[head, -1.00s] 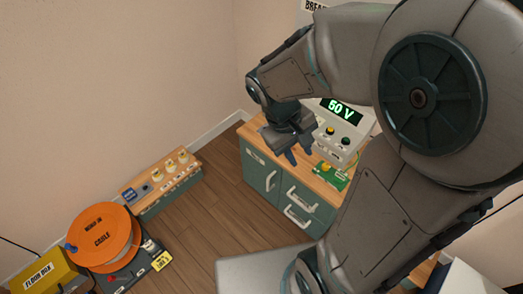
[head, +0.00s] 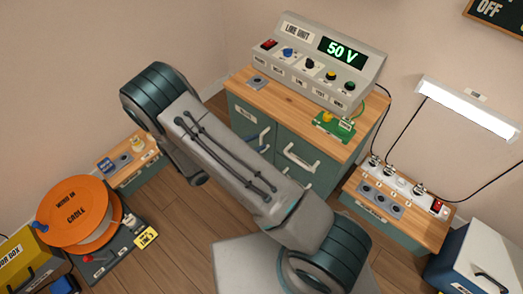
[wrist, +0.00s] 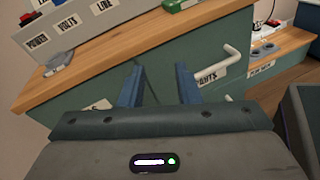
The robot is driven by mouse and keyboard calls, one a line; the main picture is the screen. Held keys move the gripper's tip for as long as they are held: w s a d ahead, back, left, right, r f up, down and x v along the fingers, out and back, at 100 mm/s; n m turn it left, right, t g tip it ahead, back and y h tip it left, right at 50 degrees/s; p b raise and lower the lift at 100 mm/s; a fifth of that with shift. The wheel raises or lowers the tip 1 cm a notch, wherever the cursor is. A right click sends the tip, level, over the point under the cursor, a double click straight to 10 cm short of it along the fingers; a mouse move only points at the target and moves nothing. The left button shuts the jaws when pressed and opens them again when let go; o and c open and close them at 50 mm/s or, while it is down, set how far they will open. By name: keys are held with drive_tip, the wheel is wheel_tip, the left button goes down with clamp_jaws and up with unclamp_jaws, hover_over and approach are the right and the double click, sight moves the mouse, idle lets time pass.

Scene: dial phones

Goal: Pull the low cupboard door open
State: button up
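The low cupboard door (head: 241,124) is the left part of the green cabinet front in the head view, below the wooden top. It looks shut, and my arm hides its lower part. A pale upright handle with something blue beside it, probably my fingertip, shows near the arm's edge. In the wrist view my gripper (wrist: 160,86) has its two blue fingers apart, pointing at the green cabinet front (wrist: 155,62). Nothing shows held between them. The door's handle cannot be made out in the wrist view; contact cannot be told.
A drawer handle (head: 300,157) sticks out right of the door; it also shows in the wrist view (wrist: 232,60). The line unit (head: 325,65) stands on the cabinet. An orange cable reel (head: 75,220) is at left, a low socket bench (head: 392,222) at right.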

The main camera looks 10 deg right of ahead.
sight(261, 143)
drive_tip(key=a+f+n+t+y+b, duration=0.15)
drive_tip(key=f+n+t, duration=0.25)
drive_tip(key=f, duration=0.4)
drive_tip(key=a+f+n+t+y+b, duration=0.1)
drive_tip(key=a+f+n+t+b, duration=0.25)
drive_tip(key=f, duration=0.45)
drive_tip(key=shift+b+x, duration=1.4)
drive_tip(key=shift+x, duration=5.85)
drive_tip(key=shift+w, duration=0.1)
drive_tip(key=shift+a, duration=0.1)
clamp_jaws()
